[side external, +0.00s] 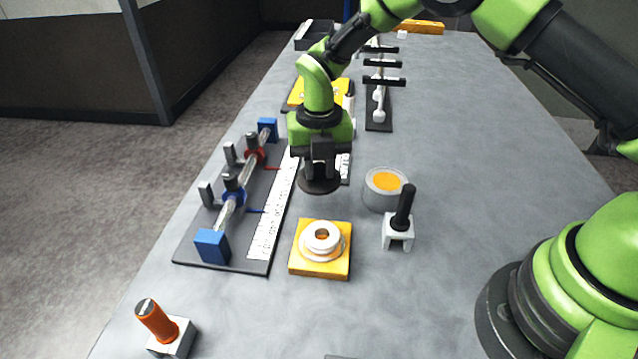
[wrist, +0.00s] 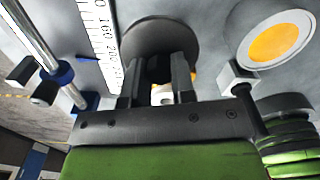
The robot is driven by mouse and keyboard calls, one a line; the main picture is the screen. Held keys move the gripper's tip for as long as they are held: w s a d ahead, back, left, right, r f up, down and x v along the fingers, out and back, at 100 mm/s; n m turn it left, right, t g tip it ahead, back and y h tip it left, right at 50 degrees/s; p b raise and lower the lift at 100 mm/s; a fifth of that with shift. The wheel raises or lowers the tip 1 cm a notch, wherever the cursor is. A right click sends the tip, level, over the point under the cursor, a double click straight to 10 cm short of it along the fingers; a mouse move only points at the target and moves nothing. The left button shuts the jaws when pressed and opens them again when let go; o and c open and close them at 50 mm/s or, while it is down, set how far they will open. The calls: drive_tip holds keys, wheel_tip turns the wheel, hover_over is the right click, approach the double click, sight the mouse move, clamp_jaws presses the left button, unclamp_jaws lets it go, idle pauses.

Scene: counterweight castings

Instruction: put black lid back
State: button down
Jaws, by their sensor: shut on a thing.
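My gripper (side external: 320,165) points down and is shut on the black lid (side external: 319,186), a flat dark disc held above the table. In the wrist view the lid (wrist: 160,32) shows beyond the fingertips of my gripper (wrist: 157,75); its grip point is partly hidden by the fingers. A round grey pot (side external: 384,197) with an orange filling stands open on the table, to the right of the lid. The pot also shows at the upper right of the wrist view (wrist: 248,50). The lid and the pot are apart.
A yellow block (side external: 312,271) with white rings stands in front of the lid. A white holder (side external: 397,234) with a black handle is beside the pot. A rail fixture with a ruler (side external: 225,250) lies left. An orange-handled tool (side external: 155,318) is front left.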

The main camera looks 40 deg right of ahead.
drive_tip(key=r, duration=0.2)
drive_tip(key=d+r, duration=0.1)
drive_tip(key=r, duration=0.1)
drive_tip(key=shift+s+r, duration=0.15)
drive_tip(key=shift+r, duration=0.15)
drive_tip(key=s+d+r+m, duration=0.4)
drive_tip(key=s+d+r, duration=0.15)
drive_tip(key=d, duration=0.25)
hover_over(387, 181)
drive_tip(key=shift+m, duration=0.3)
wheel_tip(387, 181, down, 6)
drive_tip(key=shift+r, duration=0.1)
drive_tip(key=shift+f, duration=2.25)
drive_tip(key=shift+f, duration=0.2)
drive_tip(key=c, duration=0.9)
unclamp_jaws()
drive_tip(key=shift+c, duration=0.2)
